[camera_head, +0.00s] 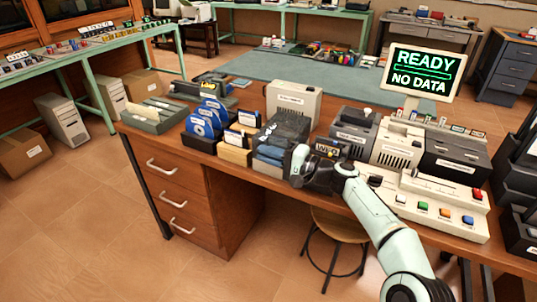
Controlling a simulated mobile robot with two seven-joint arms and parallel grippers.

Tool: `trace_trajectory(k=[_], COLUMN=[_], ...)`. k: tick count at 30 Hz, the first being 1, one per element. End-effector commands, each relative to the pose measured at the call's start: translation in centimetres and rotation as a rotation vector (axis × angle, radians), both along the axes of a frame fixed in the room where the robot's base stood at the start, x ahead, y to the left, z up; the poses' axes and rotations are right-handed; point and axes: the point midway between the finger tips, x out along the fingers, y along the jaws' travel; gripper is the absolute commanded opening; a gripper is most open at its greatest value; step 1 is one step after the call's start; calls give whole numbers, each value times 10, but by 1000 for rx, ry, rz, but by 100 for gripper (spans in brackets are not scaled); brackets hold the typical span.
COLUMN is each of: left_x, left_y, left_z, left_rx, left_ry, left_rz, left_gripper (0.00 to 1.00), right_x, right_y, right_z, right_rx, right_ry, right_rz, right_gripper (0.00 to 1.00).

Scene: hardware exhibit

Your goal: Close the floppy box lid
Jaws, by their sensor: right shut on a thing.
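The floppy box (268,163) stands near the front edge of the wooden desk, with blue-grey sides. Its smoky translucent lid (284,130) is above it and looks tilted; whether it touches the box rim at the front is hard to tell. My right gripper (299,164) is at the box's front right corner, against the lid's edge. It is shut on the lid, though the fingertips are small and partly hidden by the hand. My left gripper is out of view.
Left of the box are trays of blue floppies (206,121) and a beige drive (293,101) stands behind. To the right are a dark drive (354,131), a beige button console (436,206) and a "READY NO DATA" screen (421,73). A stool (340,226) is below the desk.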

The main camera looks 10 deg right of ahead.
Motion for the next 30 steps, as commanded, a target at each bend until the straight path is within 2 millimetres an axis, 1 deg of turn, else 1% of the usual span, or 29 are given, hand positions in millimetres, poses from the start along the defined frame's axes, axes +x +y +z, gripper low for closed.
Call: trace_trajectory(k=[4,15,16,18,26,30], left_x=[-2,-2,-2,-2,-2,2], left_y=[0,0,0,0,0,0], left_z=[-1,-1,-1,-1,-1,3], left_rx=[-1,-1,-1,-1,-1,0], left_ry=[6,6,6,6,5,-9], left_rz=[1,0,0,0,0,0], left_gripper=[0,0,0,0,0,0], right_x=[3,4,4,4,3,3], right_y=[-1,-1,-1,-1,-1,0], right_z=[-4,-8,-8,-8,-5,4], right_rx=[-1,-5,-5,-5,-2,-2], right_ry=[2,8,8,8,4,1], right_rz=[-1,-1,-1,-1,-1,-1], right_gripper=[0,0,16,34,34,34])
